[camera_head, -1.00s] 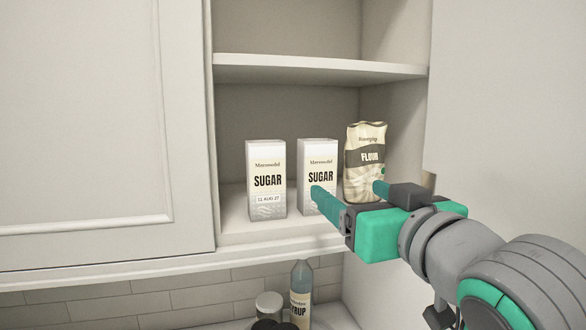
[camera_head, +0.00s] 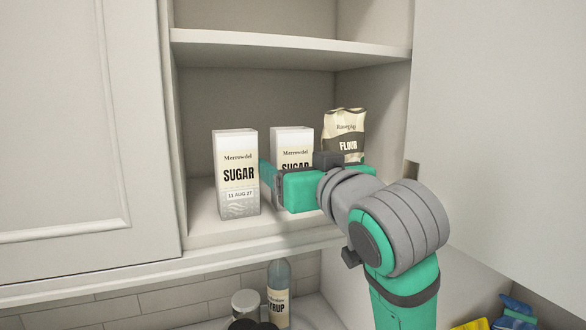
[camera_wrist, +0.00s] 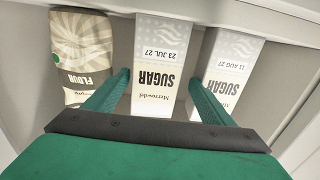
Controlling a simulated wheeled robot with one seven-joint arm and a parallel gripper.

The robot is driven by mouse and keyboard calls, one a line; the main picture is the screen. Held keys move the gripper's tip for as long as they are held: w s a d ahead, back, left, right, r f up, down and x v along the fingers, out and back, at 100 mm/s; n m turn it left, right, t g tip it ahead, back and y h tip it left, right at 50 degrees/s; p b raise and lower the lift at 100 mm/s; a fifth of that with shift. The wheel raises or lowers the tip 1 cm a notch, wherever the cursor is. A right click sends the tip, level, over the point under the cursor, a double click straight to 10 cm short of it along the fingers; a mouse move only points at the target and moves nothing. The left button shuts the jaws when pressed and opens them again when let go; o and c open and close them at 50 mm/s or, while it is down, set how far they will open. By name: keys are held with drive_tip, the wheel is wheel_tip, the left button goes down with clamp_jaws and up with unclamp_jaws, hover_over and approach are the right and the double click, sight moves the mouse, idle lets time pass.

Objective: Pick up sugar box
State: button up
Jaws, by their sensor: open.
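Two white sugar boxes stand upright side by side on the cabinet's lower shelf. The left sugar box (camera_head: 236,172) is dated 11 AUG 27; it is on the right in the upside-down wrist view (camera_wrist: 224,72). The middle sugar box (camera_head: 292,140) has its lower part hidden by my gripper in the head view. In the wrist view this box (camera_wrist: 160,62) carries a JUL 27 date. My gripper (camera_wrist: 160,84) is open, its fingers showing on either side of the middle box. One finger lines up with the gap between the boxes. I cannot tell whether the fingers touch anything.
A flour bag (camera_head: 345,128) stands right of the middle box, close to one finger in the wrist view (camera_wrist: 82,52). A shelf board (camera_head: 290,48) runs above. A syrup bottle (camera_head: 278,290) and a jar (camera_head: 245,302) stand on the counter below.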

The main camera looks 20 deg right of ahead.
sight(296, 163)
drive_tip(key=w, duration=0.3)
drive_tip(key=shift+d, duration=0.35)
drive_tip(key=shift+w+d+h, duration=0.15)
drive_tip(key=shift+w+h, duration=0.05)
drive_tip(key=shift+h, duration=0.1)
drive_tip(key=shift+s+d+r, duration=0.1)
drive_tip(key=shift+s+d, duration=0.05)
drive_tip(key=c, duration=0.9)
drive_tip(key=shift+a, duration=0.25)
drive_tip(key=c, duration=0.5)
drive_tip(key=shift+a, duration=0.15)
drive_tip(key=shift+c, duration=0.2)
